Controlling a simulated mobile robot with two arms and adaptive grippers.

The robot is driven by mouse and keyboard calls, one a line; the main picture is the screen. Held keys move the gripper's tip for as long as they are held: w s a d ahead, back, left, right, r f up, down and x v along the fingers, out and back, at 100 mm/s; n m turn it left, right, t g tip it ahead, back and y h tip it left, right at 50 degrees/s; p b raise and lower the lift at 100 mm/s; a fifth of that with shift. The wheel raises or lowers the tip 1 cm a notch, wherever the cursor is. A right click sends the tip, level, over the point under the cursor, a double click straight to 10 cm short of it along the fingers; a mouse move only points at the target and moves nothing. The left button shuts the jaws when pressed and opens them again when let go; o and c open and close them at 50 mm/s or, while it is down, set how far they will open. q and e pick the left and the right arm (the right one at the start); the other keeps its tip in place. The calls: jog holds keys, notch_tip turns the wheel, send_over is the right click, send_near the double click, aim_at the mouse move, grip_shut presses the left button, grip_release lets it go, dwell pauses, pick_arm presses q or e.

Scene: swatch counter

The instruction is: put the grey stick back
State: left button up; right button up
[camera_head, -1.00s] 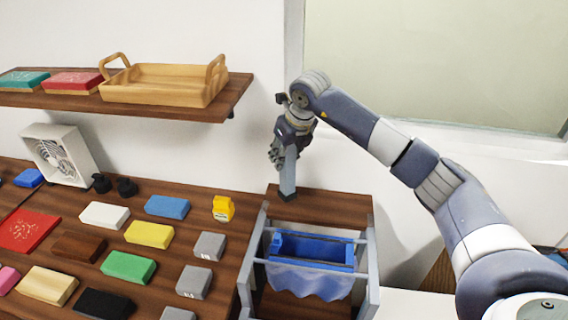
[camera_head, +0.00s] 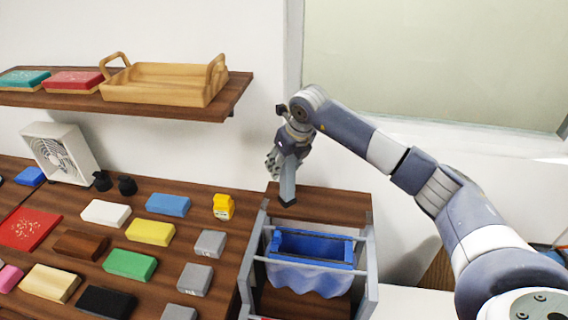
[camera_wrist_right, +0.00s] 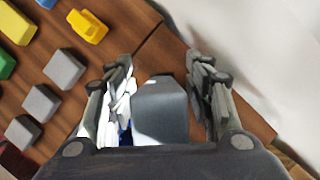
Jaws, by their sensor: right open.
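The grey stick (camera_head: 288,187) is upright, slightly tilted, at the wooden top (camera_head: 338,204) of the small rack. A dark patch shows at its foot; I cannot tell whether it is a shadow or a holder. My right gripper (camera_head: 282,164) is at the stick's upper part, pointing down. In the right wrist view the stick (camera_wrist_right: 162,112) stands between the two fingers of the right gripper (camera_wrist_right: 160,75), with a gap visible to the right finger. The jaws are open around it. My left gripper is out of view.
A blue bin (camera_head: 310,277) hangs in the rack below the wooden top. The counter to the left holds several coloured blocks and a yellow figure (camera_head: 223,207). A white fan (camera_head: 59,154) stands behind them. A wooden tray (camera_head: 165,84) sits on the shelf above.

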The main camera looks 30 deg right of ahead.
jog(key=b+v, duration=0.3)
jog(key=v, duration=0.9)
